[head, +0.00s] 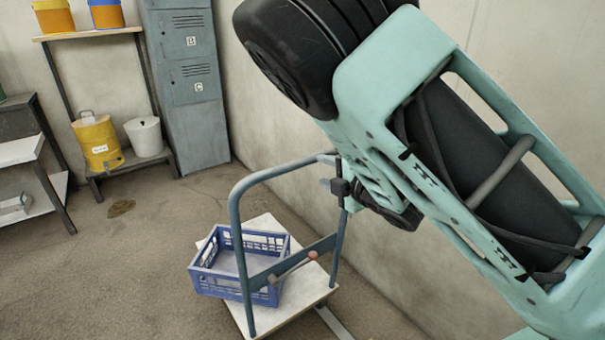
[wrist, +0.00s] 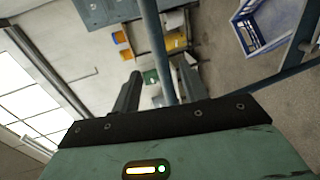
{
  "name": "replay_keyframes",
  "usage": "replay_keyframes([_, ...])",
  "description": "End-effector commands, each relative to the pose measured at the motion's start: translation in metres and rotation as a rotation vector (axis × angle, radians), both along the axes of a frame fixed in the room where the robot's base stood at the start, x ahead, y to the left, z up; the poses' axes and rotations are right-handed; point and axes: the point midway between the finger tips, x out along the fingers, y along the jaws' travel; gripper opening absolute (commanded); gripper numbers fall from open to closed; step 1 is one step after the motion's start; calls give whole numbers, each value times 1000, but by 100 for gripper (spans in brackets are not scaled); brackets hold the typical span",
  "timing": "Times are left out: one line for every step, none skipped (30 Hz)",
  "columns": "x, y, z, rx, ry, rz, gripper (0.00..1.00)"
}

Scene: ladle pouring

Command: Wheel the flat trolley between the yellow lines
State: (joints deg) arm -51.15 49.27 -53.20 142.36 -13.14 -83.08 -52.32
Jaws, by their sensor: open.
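The flat trolley has a pale deck (head: 306,289) and a blue-grey tubular push handle (head: 238,245), standing upright in the head view. In the wrist view the handle tube (wrist: 154,40) runs down between the dark fingers of my gripper (wrist: 160,84). In the head view my gripper (head: 330,174) is at the handle's upper right corner. The jaws are open around the tube; whether they touch it I cannot tell. No yellow lines show clearly. A pale strip (head: 334,323) lies on the floor beside the deck, partly hidden by it.
A blue crate (head: 213,283) sits on the deck; it shows in the wrist view too (wrist: 265,42). Shelves with a yellow can (head: 97,145) and a white bucket (head: 144,137), and a grey locker (head: 186,85), stand at the back. A wall runs along the right. Floor at left is clear.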

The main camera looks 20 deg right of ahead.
Motion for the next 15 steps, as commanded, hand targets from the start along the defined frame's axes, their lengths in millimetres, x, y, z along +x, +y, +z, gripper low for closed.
replay_keyframes([11,5,-2,-1,-1,4,44])
replay_keyframes([17,7,-3,-1,-1,4,44])
replay_keyframes([25,9,-5,-2,-1,4,44])
replay_keyframes([31,11,-6,-2,-2,5,44])
replay_keyframes([36,13,-8,-1,-1,3,44])
replay_keyframes([44,16,-9,-1,-2,4,44])
replay_keyframes([49,17,-11,-2,-1,3,44])
replay_keyframes([55,18,-12,-2,-2,4,44])
replay_keyframes([61,21,-13,-1,-1,2,44])
replay_keyframes([66,22,-14,0,-1,2,44])
replay_keyframes([70,24,-14,0,-2,2,44])
replay_keyframes([75,25,-16,-1,0,1,44])
replay_keyframes([79,26,-16,-1,-1,1,44])
replay_keyframes([82,27,-17,-1,0,1,44])
replay_keyframes([85,28,-17,-1,0,1,44])
